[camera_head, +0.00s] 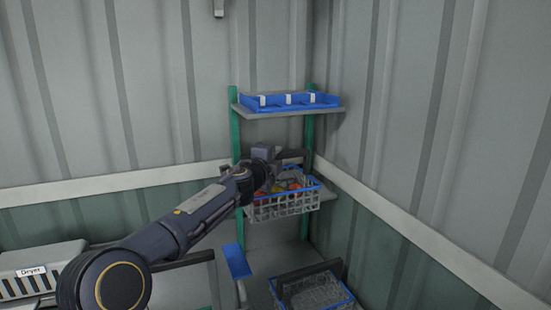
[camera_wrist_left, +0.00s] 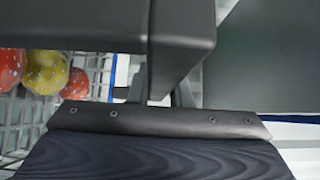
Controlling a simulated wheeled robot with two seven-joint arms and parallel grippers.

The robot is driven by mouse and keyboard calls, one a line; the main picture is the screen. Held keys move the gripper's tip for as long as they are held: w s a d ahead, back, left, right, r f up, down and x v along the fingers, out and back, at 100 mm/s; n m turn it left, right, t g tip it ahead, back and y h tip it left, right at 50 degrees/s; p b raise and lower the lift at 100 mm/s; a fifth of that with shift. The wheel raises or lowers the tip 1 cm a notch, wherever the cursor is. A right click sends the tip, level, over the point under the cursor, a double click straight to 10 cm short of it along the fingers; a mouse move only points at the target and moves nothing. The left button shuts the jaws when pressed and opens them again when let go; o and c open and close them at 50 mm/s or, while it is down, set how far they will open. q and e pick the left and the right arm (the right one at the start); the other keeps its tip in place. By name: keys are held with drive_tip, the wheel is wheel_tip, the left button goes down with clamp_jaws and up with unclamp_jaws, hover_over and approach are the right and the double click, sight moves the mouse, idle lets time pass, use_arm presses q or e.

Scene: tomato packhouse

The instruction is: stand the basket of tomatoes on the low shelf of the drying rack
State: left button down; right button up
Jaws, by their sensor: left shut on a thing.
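The basket of tomatoes (camera_head: 283,208) is a grey mesh basket with a blue rim and a dark handle (camera_head: 292,154). It hangs or stands level between the rack's green posts, below the upper shelf. My left gripper (camera_head: 268,158) is shut on the handle, above the basket. The left wrist view shows red and yellow-green tomatoes (camera_wrist_left: 45,80) in the mesh at left. The drying rack (camera_head: 235,135) stands in the corner. A grey shelf edge (camera_head: 330,194) shows just right of the basket; whether the basket touches it is unclear. My right gripper is out of view.
A blue divided tray (camera_head: 288,101) lies on the rack's upper shelf (camera_head: 290,112). A second basket (camera_head: 318,292) with a dark handle stands below, seemingly empty. A blue object (camera_head: 237,262) is left of it. A box labelled Dryer (camera_head: 35,270) is at lower left. Corrugated walls close behind and right.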

use_arm(q)
drive_tip(key=c, duration=1.7)
unclamp_jaws()
drive_tip(key=shift+f, duration=0.2)
drive_tip(key=shift+c, duration=0.2)
drive_tip(key=o, duration=0.4)
drive_tip(key=shift+r, duration=0.1)
drive_tip(key=shift+r, duration=0.2)
drive_tip(key=b+v, duration=0.6)
drive_tip(key=v, duration=0.6)
drive_tip(key=shift+f+b, duration=0.15)
drive_tip(key=shift+b, duration=0.2)
